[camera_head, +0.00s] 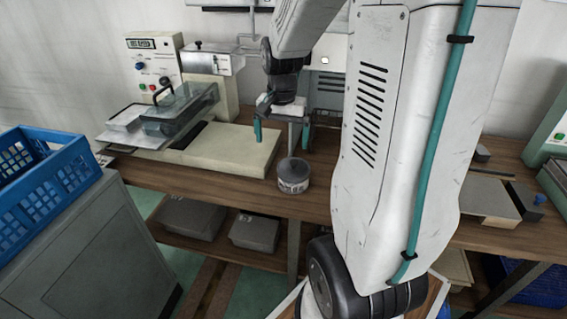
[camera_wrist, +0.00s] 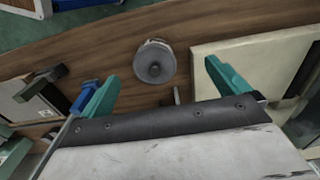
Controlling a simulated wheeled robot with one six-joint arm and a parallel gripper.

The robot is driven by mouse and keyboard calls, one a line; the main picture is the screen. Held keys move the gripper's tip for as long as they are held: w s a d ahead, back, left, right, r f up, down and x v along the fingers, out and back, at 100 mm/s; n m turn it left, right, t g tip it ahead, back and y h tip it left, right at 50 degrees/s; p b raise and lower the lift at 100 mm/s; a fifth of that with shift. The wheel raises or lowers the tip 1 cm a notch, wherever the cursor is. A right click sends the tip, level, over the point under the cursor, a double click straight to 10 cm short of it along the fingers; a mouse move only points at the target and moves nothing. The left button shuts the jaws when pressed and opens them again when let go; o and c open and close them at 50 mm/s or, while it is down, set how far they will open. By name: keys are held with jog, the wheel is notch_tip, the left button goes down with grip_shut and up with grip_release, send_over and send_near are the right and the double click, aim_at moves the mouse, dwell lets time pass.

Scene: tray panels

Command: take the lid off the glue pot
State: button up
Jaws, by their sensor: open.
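The glue pot (camera_head: 293,184) is a small round grey pot with a pale label band, upright on the wooden bench near its front edge. Its dark grey lid (camera_head: 292,168) is on top. In the wrist view the lid (camera_wrist: 154,62) shows as a round disc with a small knob at its centre. My gripper (camera_head: 282,141) is above and slightly behind the pot, pointing down, with its teal fingers apart and nothing held. In the wrist view the pot appears beyond and between the open fingertips (camera_wrist: 161,73), apart from both.
A cream base plate (camera_head: 225,148) with a machine lies left of the pot. A blue crate (camera_head: 45,178) sits on a grey cabinet at the left. Bare bench (camera_head: 200,185) runs along the front edge.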

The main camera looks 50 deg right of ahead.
jog(key=m, duration=0.2)
send_over(293, 162)
notch_tip(293, 162, down, 4)
jog(key=shift+a+f, duration=0.15)
jog(key=shift+f, duration=0.1)
jog(key=f, duration=0.8)
jog(key=shift+d, duration=0.25)
jog(key=c, duration=0.6)
